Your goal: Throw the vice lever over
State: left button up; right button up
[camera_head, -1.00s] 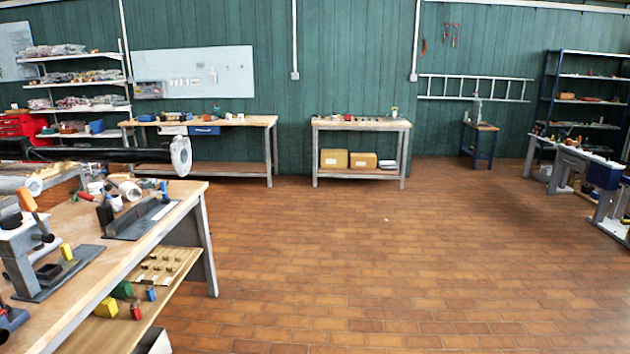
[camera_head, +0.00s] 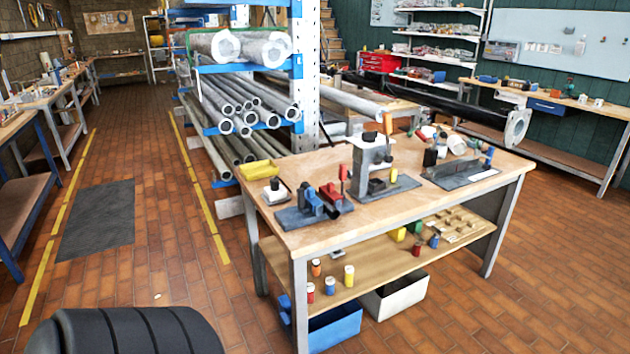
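On the wooden workbench (camera_head: 300,232) stands a small blue vice (camera_head: 312,205) on a dark plate, near the bench's front left. A red block is at its right side. A thin upright red lever (camera_head: 342,176) rises just behind the red block; at this size I cannot tell how it joins the vice. A grey press-like fixture (camera_head: 368,160) with an orange handle (camera_head: 388,123) stands behind and to the right. Neither of my grippers is in view.
A yellow tray (camera_head: 260,172) lies at the bench's back left. A black mast with a pale flange (camera_head: 517,127) reaches over the bench's far right. A pipe rack (camera_head: 245,70) stands behind. Brick floor (camera_head: 520,290) is open on the right; a dark mat (camera_head: 97,220) lies left.

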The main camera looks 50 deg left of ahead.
aim_at(343, 167)
jog(key=u, duration=1.4)
